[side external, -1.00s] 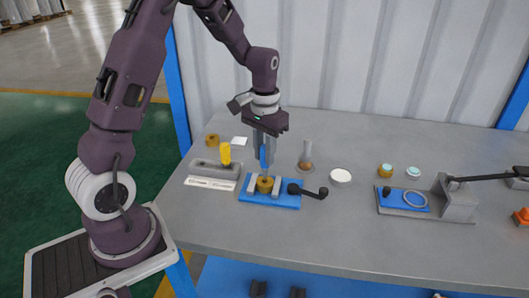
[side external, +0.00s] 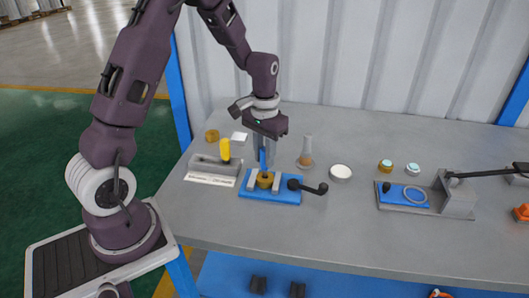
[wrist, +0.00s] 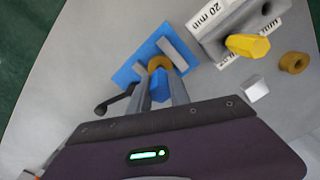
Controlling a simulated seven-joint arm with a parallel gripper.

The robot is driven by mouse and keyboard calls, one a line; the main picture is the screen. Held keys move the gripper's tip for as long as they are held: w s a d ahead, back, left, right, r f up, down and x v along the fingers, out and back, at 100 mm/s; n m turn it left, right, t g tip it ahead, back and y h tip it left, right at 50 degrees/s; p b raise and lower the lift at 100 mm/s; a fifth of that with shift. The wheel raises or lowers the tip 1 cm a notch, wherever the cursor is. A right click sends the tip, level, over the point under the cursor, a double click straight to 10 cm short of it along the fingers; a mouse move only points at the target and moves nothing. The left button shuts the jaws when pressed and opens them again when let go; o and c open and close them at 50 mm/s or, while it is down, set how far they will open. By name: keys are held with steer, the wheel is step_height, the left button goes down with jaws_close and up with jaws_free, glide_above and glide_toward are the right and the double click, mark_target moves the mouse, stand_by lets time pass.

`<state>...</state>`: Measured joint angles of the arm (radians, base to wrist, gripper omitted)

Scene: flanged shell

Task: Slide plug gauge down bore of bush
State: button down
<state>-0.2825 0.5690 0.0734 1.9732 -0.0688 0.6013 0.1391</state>
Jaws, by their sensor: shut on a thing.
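The plug gauge (side external: 263,159) has a blue handle and is upright in my gripper (side external: 264,150). My gripper is shut on it, with its fingers pointing down. The brass-coloured bush (side external: 265,180) sits below it, between grey jaws on a blue fixture (side external: 285,195). In the wrist view, the blue hexagonal handle (wrist: 159,88) shows between the fingers (wrist: 162,92), and the bush (wrist: 159,62) is just beyond it. The gauge's lower end is close over the bush. I cannot tell whether it is in the bore.
A yellow-handled gauge (side external: 225,151) stands in a grey holder (side external: 212,166) at left. A loose brass ring (side external: 212,136) and white block (side external: 239,138) lie behind. A black lever (side external: 310,187) juts right from the fixture. A glass vessel (side external: 306,152) and white disc (side external: 340,172) stand right.

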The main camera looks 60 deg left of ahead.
steer(key=shift+f, duration=0.75)
steer(key=c, duration=1.1)
jaws_free()
steer(key=shift+r, duration=0.1)
step_height(320, 180, up, 6)
steer(key=shift+r, duration=0.45)
